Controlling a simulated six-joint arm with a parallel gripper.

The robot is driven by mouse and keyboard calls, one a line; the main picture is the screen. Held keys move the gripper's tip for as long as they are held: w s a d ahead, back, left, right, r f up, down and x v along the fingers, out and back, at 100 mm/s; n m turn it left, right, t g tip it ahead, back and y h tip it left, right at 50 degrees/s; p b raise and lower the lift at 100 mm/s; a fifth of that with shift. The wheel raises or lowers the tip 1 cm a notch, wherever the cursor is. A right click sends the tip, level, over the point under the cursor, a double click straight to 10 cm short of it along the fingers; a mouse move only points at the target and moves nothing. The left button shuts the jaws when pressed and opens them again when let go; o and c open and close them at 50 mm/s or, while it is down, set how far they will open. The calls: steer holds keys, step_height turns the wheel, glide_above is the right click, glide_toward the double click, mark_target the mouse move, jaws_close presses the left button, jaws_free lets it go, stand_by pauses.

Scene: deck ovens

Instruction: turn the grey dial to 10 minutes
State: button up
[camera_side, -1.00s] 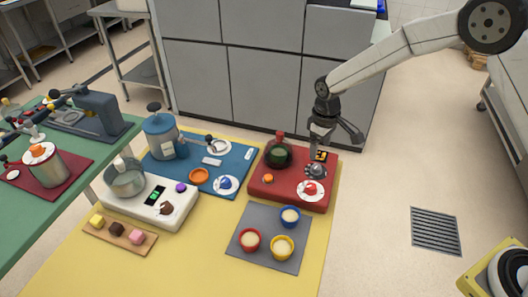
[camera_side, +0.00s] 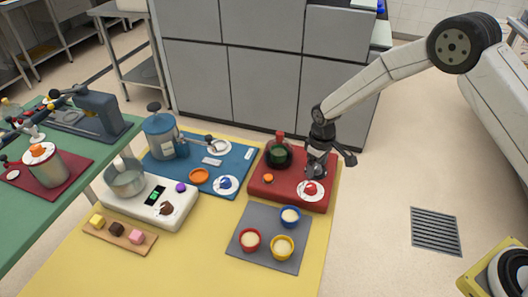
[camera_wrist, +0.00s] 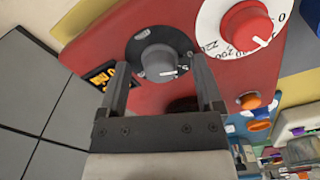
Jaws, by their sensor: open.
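The grey dial (camera_wrist: 158,62) sits on the red base (camera_wrist: 95,35) and carries a pale pointer mark aimed to the right in the wrist view, near a small "5" on its dark scale ring. My gripper (camera_wrist: 159,66) is open, with one finger on each side of the grey dial; I cannot tell whether they touch it. In the side view my gripper (camera_side: 316,170) is down at the red base (camera_side: 290,192) and hides most of the grey dial. A black display (camera_wrist: 108,77) with orange digits lies left of the dial, partly behind a finger.
A red dial (camera_wrist: 247,25) on a white scale plate sits close to the grey dial. An orange knob (camera_wrist: 249,101) is also on the red base. A grey mat (camera_side: 268,258) with three bowls lies in front.

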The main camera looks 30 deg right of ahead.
steer(key=shift+c, duration=0.2)
jaws_close()
steer(key=shift+m, duration=0.5)
steer(key=m, duration=0.9)
steer(key=shift+m, duration=2.2)
